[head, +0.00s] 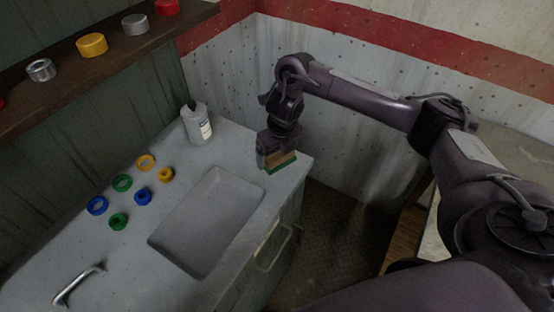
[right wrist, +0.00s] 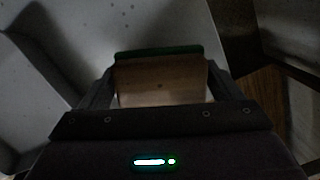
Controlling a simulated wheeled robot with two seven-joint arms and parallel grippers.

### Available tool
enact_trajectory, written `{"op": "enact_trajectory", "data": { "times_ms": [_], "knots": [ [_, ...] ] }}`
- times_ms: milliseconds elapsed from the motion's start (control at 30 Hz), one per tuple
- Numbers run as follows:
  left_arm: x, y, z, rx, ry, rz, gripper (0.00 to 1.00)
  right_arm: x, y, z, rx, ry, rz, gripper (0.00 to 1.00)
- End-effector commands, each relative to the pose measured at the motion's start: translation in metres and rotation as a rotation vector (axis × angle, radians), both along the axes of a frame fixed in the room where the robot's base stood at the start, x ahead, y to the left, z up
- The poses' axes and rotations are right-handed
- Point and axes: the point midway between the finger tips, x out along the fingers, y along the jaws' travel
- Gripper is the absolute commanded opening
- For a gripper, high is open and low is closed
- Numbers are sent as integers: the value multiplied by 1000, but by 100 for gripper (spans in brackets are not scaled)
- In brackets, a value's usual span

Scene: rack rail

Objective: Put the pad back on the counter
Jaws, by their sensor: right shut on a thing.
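The pad (head: 281,163) is a tan block with a green face on its underside. My right gripper (head: 270,158) is shut on it, at the far right corner of the pale counter (head: 215,160). In the right wrist view the pad (right wrist: 160,80) sits between the two fingers, its green edge at the far side. In the head view the pad's green face is at or just above the counter top; I cannot tell if it touches. My left gripper is not in view.
A sink basin (head: 208,222) is sunk in the counter. A white bottle (head: 197,124) stands at the back. Several coloured rings, such as a blue one (head: 97,205), lie left of the sink. A metal handle (head: 78,284) is at front left. A shelf (head: 60,85) holds several jar-like items.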

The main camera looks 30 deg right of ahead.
Motion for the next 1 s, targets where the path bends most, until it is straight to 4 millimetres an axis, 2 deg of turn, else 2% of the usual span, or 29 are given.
{"op": "enact_trajectory", "data": {
  "times_ms": [33, 100, 533, 567, 633, 867, 1000],
  "knots": [
    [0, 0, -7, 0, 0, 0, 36, -1, 1, -12, 3, 3, -1, 64],
    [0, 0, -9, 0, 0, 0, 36, -1, 0, -17, 2, 1, -1, 64],
    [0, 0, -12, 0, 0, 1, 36, 0, 0, -22, 0, 0, 0, 64],
    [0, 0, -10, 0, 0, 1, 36, 0, 0, -20, 0, 0, 0, 90],
    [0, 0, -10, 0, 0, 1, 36, 0, 0, -20, 0, 0, 0, 99],
    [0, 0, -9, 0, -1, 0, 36, 0, 0, -19, 0, 0, 0, 100],
    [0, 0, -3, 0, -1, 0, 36, 0, -1, -7, -2, -3, 1, 100]
  ]
}}
